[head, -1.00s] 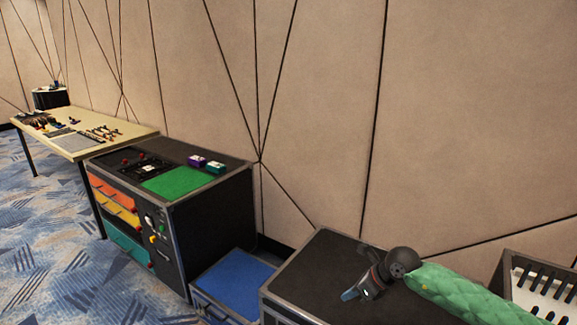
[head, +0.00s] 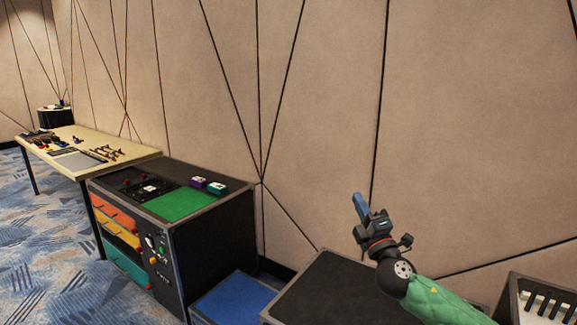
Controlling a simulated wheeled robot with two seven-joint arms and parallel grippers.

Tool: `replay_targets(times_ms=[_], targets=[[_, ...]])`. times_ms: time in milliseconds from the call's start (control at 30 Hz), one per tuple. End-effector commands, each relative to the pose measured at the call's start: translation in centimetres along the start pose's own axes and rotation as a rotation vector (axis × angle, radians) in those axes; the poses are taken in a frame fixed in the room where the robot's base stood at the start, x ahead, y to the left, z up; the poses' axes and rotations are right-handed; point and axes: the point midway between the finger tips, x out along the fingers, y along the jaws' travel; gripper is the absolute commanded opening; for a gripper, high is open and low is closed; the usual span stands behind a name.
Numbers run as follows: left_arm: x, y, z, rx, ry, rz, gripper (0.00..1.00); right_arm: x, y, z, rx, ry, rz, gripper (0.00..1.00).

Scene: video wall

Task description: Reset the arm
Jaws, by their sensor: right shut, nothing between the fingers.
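My right arm, in a green quilted sleeve, comes in from the lower right in the head view. Its gripper (head: 361,207) is raised and points up and a little left, in front of the beige wall. The fingers are together with nothing between them. The gripper is apart from every surface, above the black-topped cabinet (head: 335,290). My left arm and gripper are not in view.
A black cabinet with colored drawers and a green mat (head: 183,204) stands left of centre. A low blue-topped box (head: 232,298) is beside it. A table (head: 137,152) with small parts is farther left. A white slotted rack (head: 540,303) is at lower right.

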Motion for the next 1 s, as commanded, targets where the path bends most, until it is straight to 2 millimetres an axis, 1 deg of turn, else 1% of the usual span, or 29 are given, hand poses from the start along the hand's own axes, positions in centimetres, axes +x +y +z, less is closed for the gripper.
replay_targets(times_ms=[67, 100, 167, 267, 367, 400, 467, 500, 567, 600, 667, 700, 800, 1000], targets=[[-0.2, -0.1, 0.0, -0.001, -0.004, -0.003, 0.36, -0.8, -0.5, 1.2, 0.115, -0.129, -0.046, 0.00], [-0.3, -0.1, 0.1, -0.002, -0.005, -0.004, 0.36, -1.3, -1.0, 1.9, 0.173, -0.197, -0.077, 0.00], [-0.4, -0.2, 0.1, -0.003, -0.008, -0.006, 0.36, -2.5, -2.0, 2.7, 0.261, -0.297, -0.133, 0.00], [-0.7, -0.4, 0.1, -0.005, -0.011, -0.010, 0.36, -5.2, -4.4, 3.4, 0.405, -0.463, -0.250, 0.00], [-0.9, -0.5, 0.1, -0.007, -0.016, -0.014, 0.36, -9.2, -7.5, 3.0, 0.548, -0.624, -0.402, 0.00], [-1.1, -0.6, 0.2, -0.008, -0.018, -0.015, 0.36, -11.0, -8.7, 2.6, 0.600, -0.682, -0.468, 0.00], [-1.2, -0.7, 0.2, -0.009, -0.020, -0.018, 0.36, -13.7, -10.4, 1.8, 0.668, -0.755, -0.563, 0.00], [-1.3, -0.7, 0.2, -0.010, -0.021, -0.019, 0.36, -15.5, -11.3, 1.1, 0.708, -0.798, -0.624, 0.00], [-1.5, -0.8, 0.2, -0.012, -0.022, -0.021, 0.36, -18.1, -12.6, 0.0, 0.764, -0.853, -0.712, 0.00], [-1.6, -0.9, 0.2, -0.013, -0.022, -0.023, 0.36, -19.8, -13.3, -0.9, 0.799, -0.883, -0.767, 0.00], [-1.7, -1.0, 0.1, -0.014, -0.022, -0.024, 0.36, -22.1, -14.2, -2.2, 0.848, -0.921, -0.846, 0.00], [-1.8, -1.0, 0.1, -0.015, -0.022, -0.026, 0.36, -23.7, -14.6, -3.0, 0.880, -0.942, -0.893, 0.00], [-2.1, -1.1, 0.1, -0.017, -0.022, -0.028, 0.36, -27.2, -15.6, -5.1, 0.955, -0.983, -0.997, 0.00], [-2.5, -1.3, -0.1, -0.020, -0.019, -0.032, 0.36, -33.2, -16.6, -8.9, 1.101, -1.032, -1.134, 0.00]])
